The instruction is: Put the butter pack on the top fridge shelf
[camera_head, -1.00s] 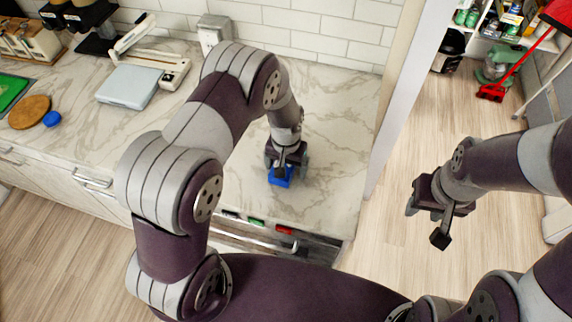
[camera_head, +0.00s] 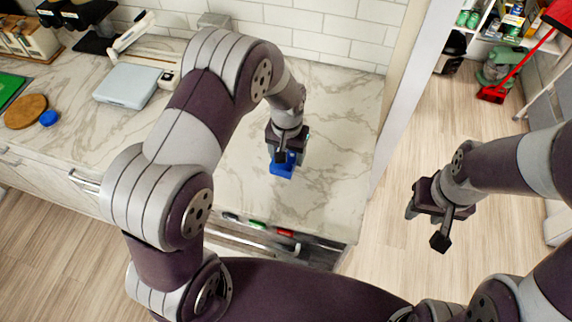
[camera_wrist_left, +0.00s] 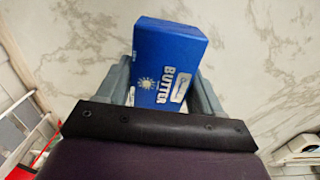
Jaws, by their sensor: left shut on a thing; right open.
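The butter pack is a blue box (camera_wrist_left: 168,62) with white "BUTTER" lettering, seen large in the left wrist view. In the head view the butter pack (camera_head: 282,169) shows as a small blue shape below my left gripper (camera_head: 287,158). My left gripper is shut on the butter pack, with a grey finger on each side of it, over the marble counter. I cannot tell how far the pack is above the counter. My right gripper (camera_head: 425,213) is open and empty over the wooden floor at the right. No fridge shelf is recognisable in either view.
The marble counter (camera_head: 330,190) is clear around the pack. A partly open drawer (camera_head: 270,240) with small coloured items lies at the front edge. A scale (camera_head: 128,85), round board (camera_head: 27,111) and blue lid (camera_head: 48,118) stand left. Storage shelves (camera_head: 500,30) are at back right.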

